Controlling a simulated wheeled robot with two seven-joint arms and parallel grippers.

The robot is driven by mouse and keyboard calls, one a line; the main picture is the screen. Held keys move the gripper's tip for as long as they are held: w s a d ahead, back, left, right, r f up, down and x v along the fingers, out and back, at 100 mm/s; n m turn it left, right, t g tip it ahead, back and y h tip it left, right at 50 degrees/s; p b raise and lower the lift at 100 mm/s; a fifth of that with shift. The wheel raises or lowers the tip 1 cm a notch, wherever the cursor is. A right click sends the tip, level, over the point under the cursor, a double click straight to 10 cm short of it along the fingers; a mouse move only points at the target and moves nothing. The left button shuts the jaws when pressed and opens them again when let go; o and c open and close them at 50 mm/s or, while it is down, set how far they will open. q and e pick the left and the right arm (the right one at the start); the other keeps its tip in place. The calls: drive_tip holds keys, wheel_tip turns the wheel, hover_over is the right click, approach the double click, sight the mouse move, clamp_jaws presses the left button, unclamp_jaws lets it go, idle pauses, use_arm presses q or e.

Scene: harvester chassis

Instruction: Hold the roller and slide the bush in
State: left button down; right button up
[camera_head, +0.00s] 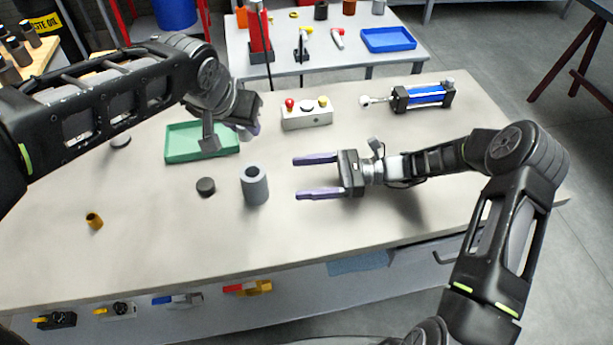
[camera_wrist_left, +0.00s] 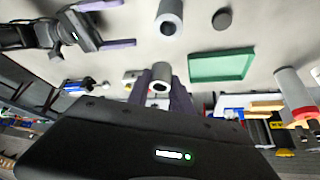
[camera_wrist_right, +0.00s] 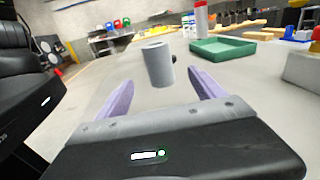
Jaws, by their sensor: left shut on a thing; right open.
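A grey hollow roller (camera_head: 255,187) stands upright on the table; it also shows in the left wrist view (camera_wrist_left: 169,16) and right wrist view (camera_wrist_right: 158,66). My right gripper (camera_head: 293,178) is open and points at it, with the roller just beyond the fingertips, apart from them. My left gripper (camera_head: 252,128) is raised near the green tray. In the left wrist view it is shut on a grey hollow piece (camera_wrist_left: 160,73), partly hidden by the fingers. A small brass bush (camera_head: 94,221) rests on the table at the left.
A green tray (camera_head: 181,154) lies behind the roller, and a black disc (camera_head: 206,187) is to its left. A button box (camera_head: 306,117) and a blue cylinder unit (camera_head: 424,96) stand at the back. The front left of the table is mostly clear.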

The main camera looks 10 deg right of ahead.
sight(254, 181)
drive_tip(key=shift+s+r, duration=0.1)
drive_tip(key=shift+s, duration=0.05)
drive_tip(key=shift+a, duration=0.15)
drive_tip(key=a, duration=0.4)
drive_tip(key=w+a, duration=0.1)
drive_tip(key=a, duration=0.6)
drive_tip(key=shift+w+a, duration=0.25)
drive_tip(key=shift+a, duration=0.1)
clamp_jaws()
idle(0.6)
idle(0.9)
